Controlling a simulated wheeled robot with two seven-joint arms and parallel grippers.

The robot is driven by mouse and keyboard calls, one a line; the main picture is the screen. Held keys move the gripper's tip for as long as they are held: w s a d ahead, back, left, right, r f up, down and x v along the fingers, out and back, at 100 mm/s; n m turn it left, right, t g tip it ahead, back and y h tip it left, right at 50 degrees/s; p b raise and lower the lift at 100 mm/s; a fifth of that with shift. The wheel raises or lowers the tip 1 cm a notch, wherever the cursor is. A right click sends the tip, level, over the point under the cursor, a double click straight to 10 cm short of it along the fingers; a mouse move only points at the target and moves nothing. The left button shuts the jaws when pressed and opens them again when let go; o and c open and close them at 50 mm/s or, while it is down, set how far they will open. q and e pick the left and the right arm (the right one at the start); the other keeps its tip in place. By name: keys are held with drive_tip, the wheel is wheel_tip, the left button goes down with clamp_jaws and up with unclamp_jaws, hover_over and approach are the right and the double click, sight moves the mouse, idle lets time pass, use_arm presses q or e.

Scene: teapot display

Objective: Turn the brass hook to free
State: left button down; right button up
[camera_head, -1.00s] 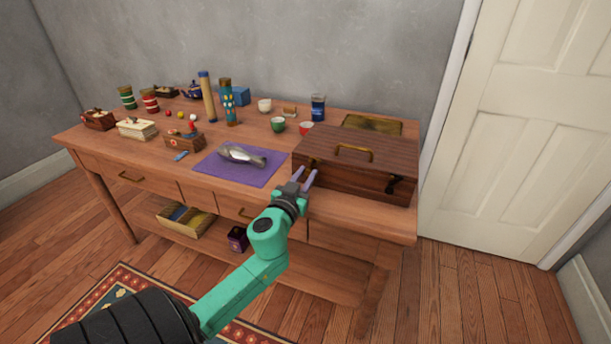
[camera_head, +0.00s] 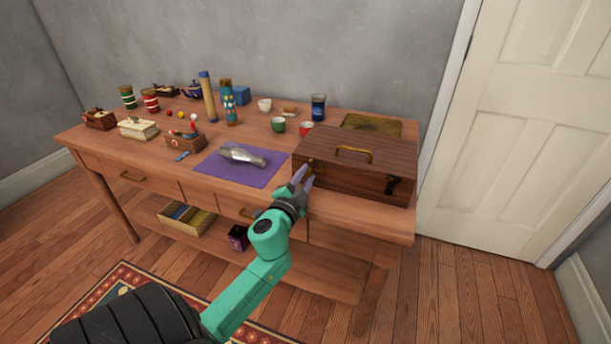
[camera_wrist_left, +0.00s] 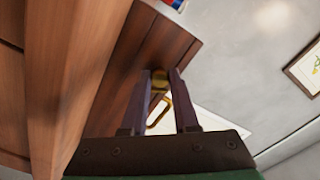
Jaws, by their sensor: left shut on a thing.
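The brass hook (camera_head: 311,163) is at the left end of the front of the dark wooden case (camera_head: 345,186). It is small and partly hidden by my left gripper (camera_head: 305,178). In the left wrist view, the brass hook (camera_wrist_left: 160,78) sits between the tips of my left gripper (camera_wrist_left: 160,76), whose fingers are shut on it. The exact angle of the hook is hard to tell. The case lid is down, with a brass handle (camera_head: 354,150) on top and a dark clasp (camera_head: 391,185) at the right front. My right gripper is not in view.
A purple cloth (camera_head: 215,172) with a silvery object (camera_head: 243,155) lies left of the case. Cups (camera_head: 278,125), jars and small boxes stand farther back and left on the table (camera_head: 345,218). A white door (camera_head: 510,150) is to the right.

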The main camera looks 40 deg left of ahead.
use_arm(q)
drive_tip(key=shift+m, duration=1)
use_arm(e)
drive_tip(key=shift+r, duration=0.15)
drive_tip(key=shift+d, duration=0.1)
use_arm(q)
drive_tip(key=c, duration=0.7)
unclamp_jaws()
drive_tip(key=b+v, duration=0.3)
drive_tip(key=v, duration=1.1)
drive_tip(key=shift+s+d, duration=0.2)
drive_tip(key=shift+s, duration=0.1)
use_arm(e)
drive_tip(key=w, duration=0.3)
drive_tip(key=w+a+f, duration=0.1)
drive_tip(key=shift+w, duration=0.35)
